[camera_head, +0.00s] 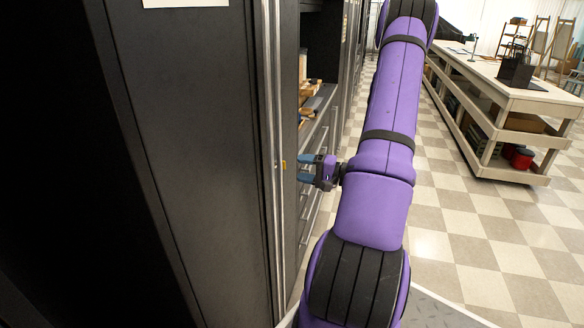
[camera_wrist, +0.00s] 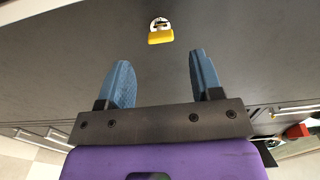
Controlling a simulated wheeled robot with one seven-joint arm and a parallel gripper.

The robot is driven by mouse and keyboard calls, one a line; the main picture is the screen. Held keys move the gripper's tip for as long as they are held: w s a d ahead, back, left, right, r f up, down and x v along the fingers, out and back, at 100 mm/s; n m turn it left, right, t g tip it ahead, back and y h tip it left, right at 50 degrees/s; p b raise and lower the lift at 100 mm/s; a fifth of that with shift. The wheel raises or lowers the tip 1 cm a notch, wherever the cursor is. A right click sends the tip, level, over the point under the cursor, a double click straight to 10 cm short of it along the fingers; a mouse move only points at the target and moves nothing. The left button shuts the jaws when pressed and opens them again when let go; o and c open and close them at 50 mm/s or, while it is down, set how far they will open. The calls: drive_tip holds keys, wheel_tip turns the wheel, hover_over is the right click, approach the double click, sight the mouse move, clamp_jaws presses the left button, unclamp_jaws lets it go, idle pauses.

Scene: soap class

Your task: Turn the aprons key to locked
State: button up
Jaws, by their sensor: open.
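A yellow-headed key (camera_wrist: 161,36) sits in a round silver lock (camera_wrist: 158,22) on a dark cabinet door (camera_wrist: 240,50). In the wrist view it is top centre, beyond my fingertips. In the head view the key is a small yellow patch (camera_head: 283,164) near the metal edge of the dark cabinet (camera_head: 215,150). My gripper (camera_head: 301,168) is open and empty, its blue fingers pointing left at the key. In the wrist view my gripper (camera_wrist: 160,70) has the key roughly in line with the gap between its fingers, apart from both. Lock markings are not readable.
Open shelves (camera_head: 318,98) with small items and drawers with bar handles (camera_head: 312,205) stand just beyond the cabinet. A long wooden workbench (camera_head: 500,85) stands at the right. The checkered floor (camera_head: 470,215) between them is clear.

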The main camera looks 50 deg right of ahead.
drive_tip(key=shift+v, duration=2.75)
drive_tip(key=shift+s, duration=0.1)
